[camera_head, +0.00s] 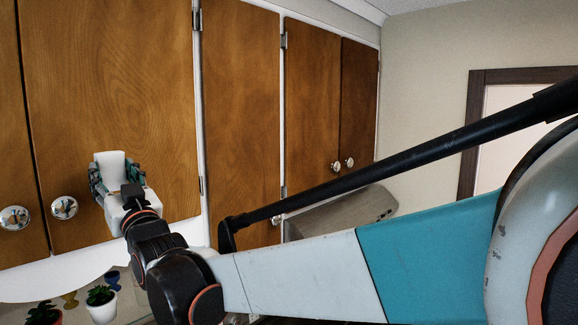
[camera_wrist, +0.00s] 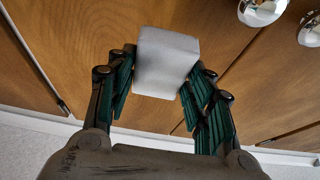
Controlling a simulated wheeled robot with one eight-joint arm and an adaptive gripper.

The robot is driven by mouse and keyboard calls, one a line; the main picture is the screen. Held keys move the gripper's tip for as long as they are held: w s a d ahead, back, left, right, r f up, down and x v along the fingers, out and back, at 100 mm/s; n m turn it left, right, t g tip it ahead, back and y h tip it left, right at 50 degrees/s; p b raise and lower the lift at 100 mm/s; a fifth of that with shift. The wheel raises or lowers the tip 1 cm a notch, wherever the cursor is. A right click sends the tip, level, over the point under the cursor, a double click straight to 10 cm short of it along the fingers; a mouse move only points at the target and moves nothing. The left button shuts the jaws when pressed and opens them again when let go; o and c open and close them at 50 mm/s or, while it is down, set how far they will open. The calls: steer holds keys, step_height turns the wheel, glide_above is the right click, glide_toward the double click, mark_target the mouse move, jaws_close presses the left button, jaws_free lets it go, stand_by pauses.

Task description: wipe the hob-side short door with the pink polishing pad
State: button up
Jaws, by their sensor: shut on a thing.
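My gripper (camera_head: 117,180) is shut on a block-like pad (camera_head: 115,163); the pad looks white to pale grey, not pink. In the wrist view the pad (camera_wrist: 167,62) sits between the green-lined fingers (camera_wrist: 160,92). The pad is in front of the lower part of a wide wooden door (camera_head: 110,90) at the left, right of its round knob (camera_head: 64,208). I cannot tell whether it touches the wood. Two shorter doors, one nearer (camera_head: 312,90) and one farther (camera_head: 358,100), are above the hood, well right of my gripper. Which one is the hob-side short door is unclear.
A grey range hood (camera_head: 340,212) juts out below the shorter doors. A narrow door (camera_head: 240,100) stands between. Round knobs (camera_head: 336,166) stick out from the doors. Potted plants (camera_head: 101,300) stand below my gripper. My arm hides part of the lower right.

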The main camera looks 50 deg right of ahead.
steer(key=shift+s, duration=0.15)
steer(key=shift+s+p, duration=0.4)
steer(key=shift+s, duration=1.15)
